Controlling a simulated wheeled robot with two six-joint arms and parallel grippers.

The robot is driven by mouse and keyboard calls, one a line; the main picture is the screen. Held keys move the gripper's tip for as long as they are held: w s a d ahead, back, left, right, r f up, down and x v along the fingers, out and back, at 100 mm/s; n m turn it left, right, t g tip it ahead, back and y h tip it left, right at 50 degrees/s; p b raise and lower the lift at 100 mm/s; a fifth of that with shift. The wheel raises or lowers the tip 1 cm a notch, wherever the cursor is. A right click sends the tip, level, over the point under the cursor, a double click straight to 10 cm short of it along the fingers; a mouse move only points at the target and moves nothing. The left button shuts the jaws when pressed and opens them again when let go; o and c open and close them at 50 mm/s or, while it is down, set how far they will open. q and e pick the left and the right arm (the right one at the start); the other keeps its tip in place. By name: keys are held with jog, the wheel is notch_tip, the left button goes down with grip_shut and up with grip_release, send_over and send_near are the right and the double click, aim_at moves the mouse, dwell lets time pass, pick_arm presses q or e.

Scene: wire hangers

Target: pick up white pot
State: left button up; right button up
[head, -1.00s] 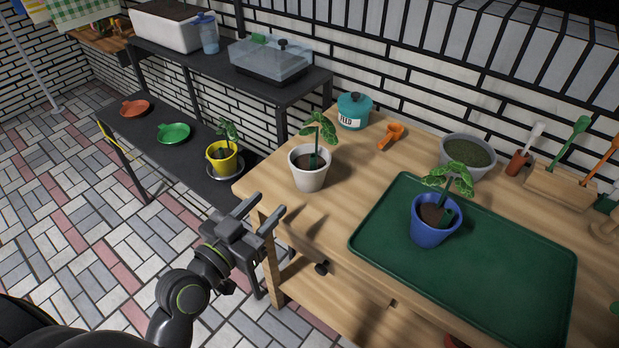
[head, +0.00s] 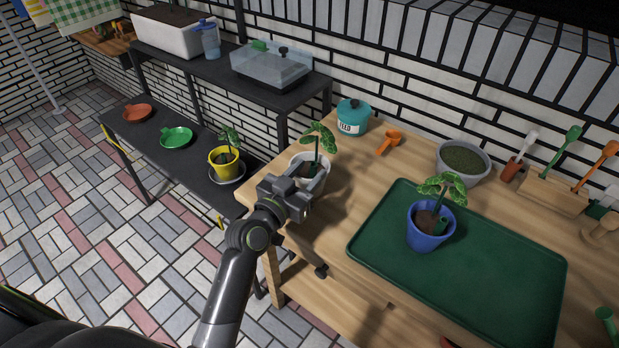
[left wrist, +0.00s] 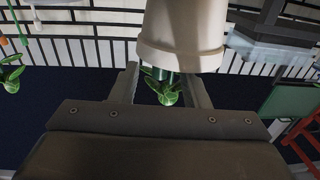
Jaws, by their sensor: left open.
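The white pot (head: 318,184) with a leafy green plant (head: 318,138) stands upright at the left end of the wooden bench. My left gripper (head: 307,174) is open at its near side, with its fingers at the pot's sides, and partly hides it. In the left wrist view the white pot (left wrist: 182,40) appears upside down, its rim between or just beyond the open fingers (left wrist: 160,85). I cannot tell whether either finger touches it. My right gripper is not in view.
A blue pot (head: 428,232) with a plant stands on a green tray (head: 490,285) to the right. A teal feed tin (head: 352,116) and an orange scoop (head: 389,142) lie behind. A yellow pot (head: 223,160) is on the dark shelf at left.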

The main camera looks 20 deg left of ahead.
aim_at(311, 169)
pick_arm(q)
jog(key=shift+x, duration=1.55)
jog(key=shift+f, duration=0.1)
grip_shut()
